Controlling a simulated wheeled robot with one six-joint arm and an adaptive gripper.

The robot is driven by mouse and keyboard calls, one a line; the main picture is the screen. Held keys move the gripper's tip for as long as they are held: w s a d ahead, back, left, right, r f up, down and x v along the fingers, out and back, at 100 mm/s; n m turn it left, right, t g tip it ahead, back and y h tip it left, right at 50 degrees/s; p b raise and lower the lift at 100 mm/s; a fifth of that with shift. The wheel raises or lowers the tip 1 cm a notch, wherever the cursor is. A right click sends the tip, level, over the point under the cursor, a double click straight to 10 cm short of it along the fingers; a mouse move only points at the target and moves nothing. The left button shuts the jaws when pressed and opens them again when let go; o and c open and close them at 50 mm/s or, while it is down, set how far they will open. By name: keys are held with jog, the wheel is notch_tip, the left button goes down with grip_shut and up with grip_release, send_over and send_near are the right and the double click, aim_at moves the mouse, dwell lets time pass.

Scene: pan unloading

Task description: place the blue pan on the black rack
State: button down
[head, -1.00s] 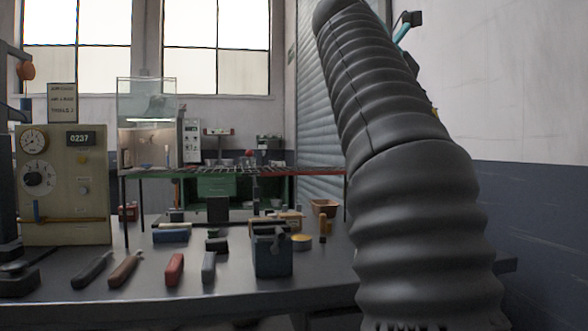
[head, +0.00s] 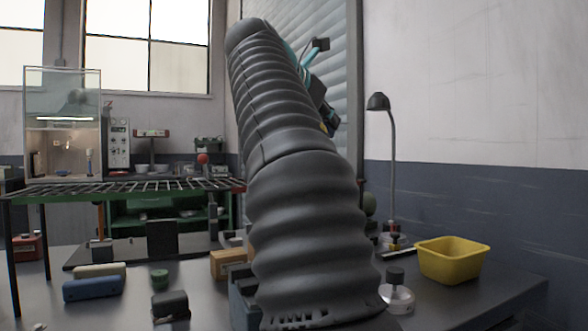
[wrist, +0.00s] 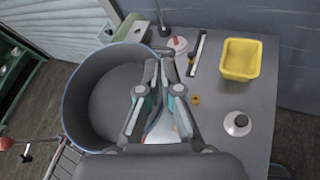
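The blue pan (wrist: 88,105) is large and round in the wrist view, with a grey inside and a blue rim. Its right side meets my gripper (wrist: 158,72); the two fingers come close together there and appear closed on the rim. The pan reaches past the table's left edge over the floor. In the head view my arm hides the pan and the fingers. The black rack (head: 130,187) is a dark grid on a raised stand at left in the head view. Some of its bars (wrist: 64,162) show at lower left in the wrist view, below the pan.
A yellow tub (head: 452,262) stands at the table's right, beside a desk lamp (head: 391,160). A black-knobbed object (head: 397,298) stands in front of them. A glass-fronted cabinet (head: 62,115) rises behind the rack. Small blocks (head: 93,288) lie on the table below the rack.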

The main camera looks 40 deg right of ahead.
jog(key=w+f, duration=0.1)
jog(key=w, duration=0.2)
jog(key=w+f, duration=0.4)
jog(key=w, duration=0.1)
jog(key=shift+w+d+f, duration=0.1)
jog(key=shift+w+d, duration=0.25)
jog(key=shift+d, duration=0.05)
jog(key=shift+s+f, duration=0.15)
jog(key=shift+f, duration=1.75)
jog(key=c, duration=1.8)
grip_release()
jog(key=shift+f, duration=0.2)
jog(key=o, duration=0.5)
jog(key=shift+r, duration=0.1)
jog(key=v, duration=1.2)
